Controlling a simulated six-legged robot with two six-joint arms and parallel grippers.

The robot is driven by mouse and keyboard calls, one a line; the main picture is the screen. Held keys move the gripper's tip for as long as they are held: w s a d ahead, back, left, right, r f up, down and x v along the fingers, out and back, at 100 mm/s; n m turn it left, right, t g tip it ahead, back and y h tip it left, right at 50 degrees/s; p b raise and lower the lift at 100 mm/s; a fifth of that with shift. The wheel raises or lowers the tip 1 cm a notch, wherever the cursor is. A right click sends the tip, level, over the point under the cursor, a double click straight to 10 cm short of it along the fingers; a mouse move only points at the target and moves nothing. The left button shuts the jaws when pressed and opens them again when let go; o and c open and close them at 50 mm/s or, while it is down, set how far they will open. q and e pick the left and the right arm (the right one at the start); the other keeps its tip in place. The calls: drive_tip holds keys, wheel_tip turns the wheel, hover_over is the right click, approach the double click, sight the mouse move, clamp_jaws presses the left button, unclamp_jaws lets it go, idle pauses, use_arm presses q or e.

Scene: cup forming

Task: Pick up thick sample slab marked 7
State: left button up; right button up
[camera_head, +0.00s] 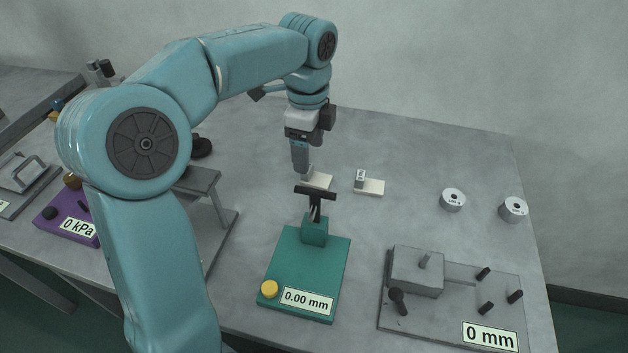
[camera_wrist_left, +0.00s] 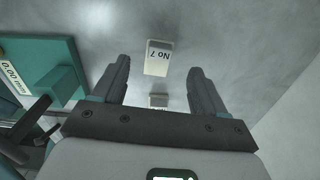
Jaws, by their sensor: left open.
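My left gripper (camera_head: 302,170) points down at the table, just behind the green gauge. In the left wrist view the left gripper (camera_wrist_left: 157,72) is open, with its two fingers apart and nothing held between them. A pale slab marked No 7 (camera_wrist_left: 158,55) shows between and beyond the fingertips, its label upside down. A small grey block (camera_wrist_left: 158,101) shows between the fingers, nearer the palm. In the head view a pale slab (camera_head: 319,181) lies at the fingertips, partly hidden by the gripper; its mark cannot be read there. My right gripper is not in view.
A second pale slab (camera_head: 371,188) with a grey block at its left end lies to the right. The green gauge (camera_head: 305,265) reads 0.00 mm. A purple device (camera_head: 66,222) is left.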

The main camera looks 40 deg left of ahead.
sight(315, 180)
use_arm(q)
wheel_tip(315, 180, down, 6)
drive_tip(key=shift+r+b, duration=0.1)
drive_tip(key=shift+b, duration=0.95)
drive_tip(key=shift+s, duration=0.1)
drive_tip(key=c, duration=1.1)
